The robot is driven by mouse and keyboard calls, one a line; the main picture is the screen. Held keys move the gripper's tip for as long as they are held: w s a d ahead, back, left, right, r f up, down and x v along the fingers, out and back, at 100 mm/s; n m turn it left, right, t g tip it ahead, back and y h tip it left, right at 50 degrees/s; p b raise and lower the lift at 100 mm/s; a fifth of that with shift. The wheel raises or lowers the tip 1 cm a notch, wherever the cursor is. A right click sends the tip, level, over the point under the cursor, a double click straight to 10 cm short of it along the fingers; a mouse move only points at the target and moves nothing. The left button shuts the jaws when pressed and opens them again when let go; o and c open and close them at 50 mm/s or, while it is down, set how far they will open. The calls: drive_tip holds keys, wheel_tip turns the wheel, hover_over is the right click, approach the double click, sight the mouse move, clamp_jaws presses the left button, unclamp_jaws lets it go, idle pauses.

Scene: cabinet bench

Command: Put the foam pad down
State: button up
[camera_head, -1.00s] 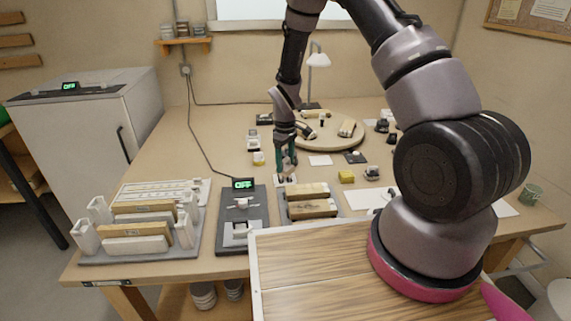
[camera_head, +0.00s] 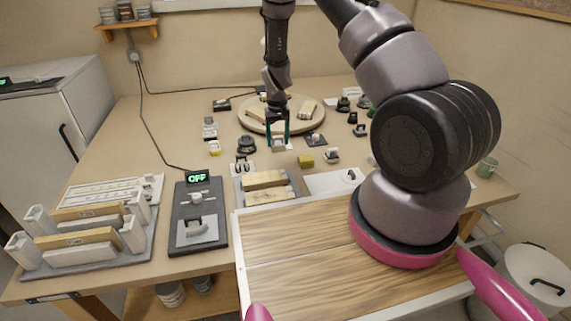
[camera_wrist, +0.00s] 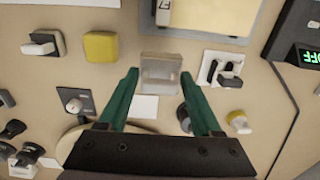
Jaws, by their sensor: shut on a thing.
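My gripper (camera_head: 278,124) points down over the middle of the bench, its green fingers on both sides of a small pale grey block, which I take to be the foam pad (camera_head: 278,142). In the wrist view the pad (camera_wrist: 160,70) sits between the fingertips of my gripper (camera_wrist: 159,76). A white card (camera_wrist: 143,107) lies on the bench close by, partly hidden by the fingers. I cannot tell whether the pad touches any surface below.
A yellow block (camera_head: 305,161) and a dark plate with a knob (camera_head: 315,140) lie right of my gripper. A black round piece (camera_head: 246,145) is at its left. A round wooden board (camera_head: 252,126) with blocks is behind. A tray of wooden blocks (camera_head: 292,190) lies in front.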

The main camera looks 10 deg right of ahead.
wheel_tip(320, 180, down, 9)
drive_tip(key=shift+d+f, duration=0.1)
drive_tip(key=shift+d, duration=0.05)
drive_tip(key=shift+f, duration=0.1)
idle(0.3)
drive_tip(key=o, duration=1.4)
drive_tip(key=shift+o, duration=0.2)
